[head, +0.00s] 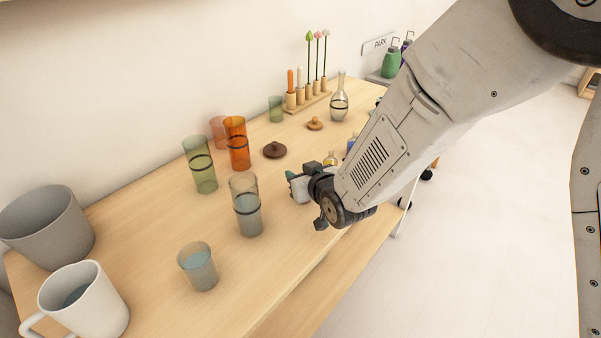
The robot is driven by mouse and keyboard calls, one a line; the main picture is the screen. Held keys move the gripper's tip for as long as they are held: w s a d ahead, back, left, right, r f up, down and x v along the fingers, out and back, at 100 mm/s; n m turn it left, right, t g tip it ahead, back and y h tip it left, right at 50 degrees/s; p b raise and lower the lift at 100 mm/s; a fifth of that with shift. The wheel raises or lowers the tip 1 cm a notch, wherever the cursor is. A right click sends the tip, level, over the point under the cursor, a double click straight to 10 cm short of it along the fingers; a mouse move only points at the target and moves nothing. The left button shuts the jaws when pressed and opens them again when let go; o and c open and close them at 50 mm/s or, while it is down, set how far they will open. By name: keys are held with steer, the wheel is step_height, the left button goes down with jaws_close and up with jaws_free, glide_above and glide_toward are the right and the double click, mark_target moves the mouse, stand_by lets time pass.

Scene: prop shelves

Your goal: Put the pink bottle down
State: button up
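I cannot make out a pink bottle in the head view. My gripper (298,187) is over the right part of the wooden shelf top, just right of a tall clear glass. My arm comes in from the upper right and its wrist covers much of the gripper. I cannot tell whether the fingers are apart or hold anything. The wooden shelf top (140,255) runs from the lower left to the upper right.
A clear glass (246,217), a shorter glass (198,268), a green glass (201,175) and an orange glass (237,150) stand nearby. A white mug (95,305) and grey pot (45,230) are at left.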

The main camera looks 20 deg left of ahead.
steer(key=shift+r, duration=0.2)
steer(key=v, duration=1.2)
steer(key=shift+f, duration=0.15)
